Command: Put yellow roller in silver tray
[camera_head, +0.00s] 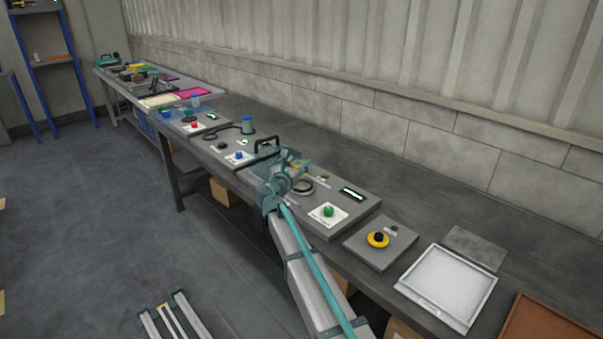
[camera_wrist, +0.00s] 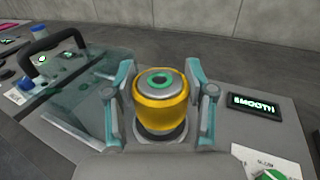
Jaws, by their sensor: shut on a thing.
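The yellow roller (camera_wrist: 160,105) stands upright between the teal and grey fingers of my gripper (camera_wrist: 163,100) in the wrist view. It has a grey top with a dark green centre, and a dark round base shows below it. The fingers are shut on its sides. I cannot tell whether it is clear of the base. In the head view my gripper (camera_head: 287,176) is over the grey panel at mid bench, partly hiding the roller. The silver tray (camera_head: 492,292), pale, shallow and empty, lies at the right end of the bench, well away from my gripper.
A clear cover with a black handle (camera_wrist: 48,49) stands left of the roller. A lit display (camera_wrist: 254,105) reads "SMOOTH", with a green knob (camera_head: 328,210) nearby. A yellow and black button (camera_head: 378,239) sits before the tray. A brown tray (camera_head: 550,322) lies beyond.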

